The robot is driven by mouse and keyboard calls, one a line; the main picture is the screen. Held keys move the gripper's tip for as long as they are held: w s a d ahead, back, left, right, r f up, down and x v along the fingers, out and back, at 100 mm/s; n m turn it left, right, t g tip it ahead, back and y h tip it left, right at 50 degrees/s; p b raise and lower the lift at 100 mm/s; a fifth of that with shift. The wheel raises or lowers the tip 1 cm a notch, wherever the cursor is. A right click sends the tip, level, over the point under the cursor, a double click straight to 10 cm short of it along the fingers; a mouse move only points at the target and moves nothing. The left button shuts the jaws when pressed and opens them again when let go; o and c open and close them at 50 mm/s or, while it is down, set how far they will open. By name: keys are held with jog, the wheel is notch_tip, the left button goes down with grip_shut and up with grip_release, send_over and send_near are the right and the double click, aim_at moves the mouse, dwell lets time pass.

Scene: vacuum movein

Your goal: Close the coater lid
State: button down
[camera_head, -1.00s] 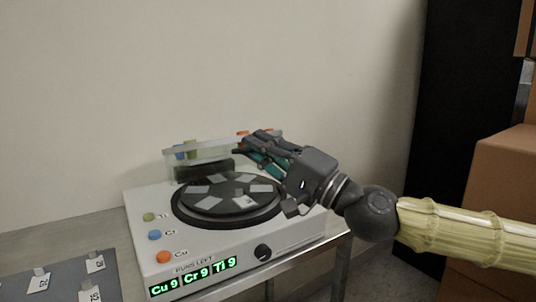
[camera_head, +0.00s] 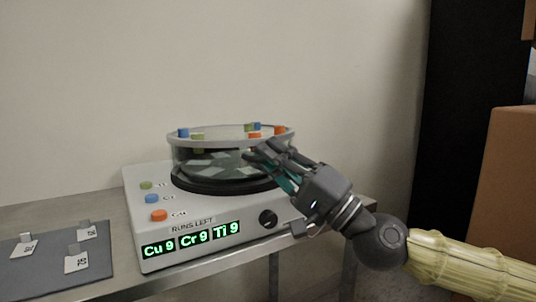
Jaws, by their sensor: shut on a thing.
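The coater (camera_head: 205,228) is a white box on the table, with a lit panel reading Cu 9, Cr 9, Ti 9. Its round clear lid (camera_head: 215,138) has a grey rim and several coloured knobs on top. The lid lies nearly level over the dark round plate (camera_head: 190,182), which holds several pale pieces. My gripper (camera_head: 262,152) is at the lid's right front edge with its fingers shut on the rim. The fingers hide part of the rim, and I cannot tell whether the lid is fully seated.
A grey mat (camera_head: 55,265) with small labelled samples lies at the table's left front. Brown boxes (camera_head: 505,195) and a black panel (camera_head: 460,90) stand to the right. A plain wall is behind the coater.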

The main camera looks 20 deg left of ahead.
jog(key=shift+s+f+b, duration=0.15)
jog(key=shift+f+b, duration=0.3)
jog(key=shift+f, duration=0.45)
jog(key=shift+s+f, duration=0.1)
jog(key=shift+f, duration=0.15)
jog(key=c, duration=1.8)
grip_release()
jog(key=shift+d, duration=0.1)
jog(key=shift+v, duration=6)
jog(key=shift+r, duration=0.15)
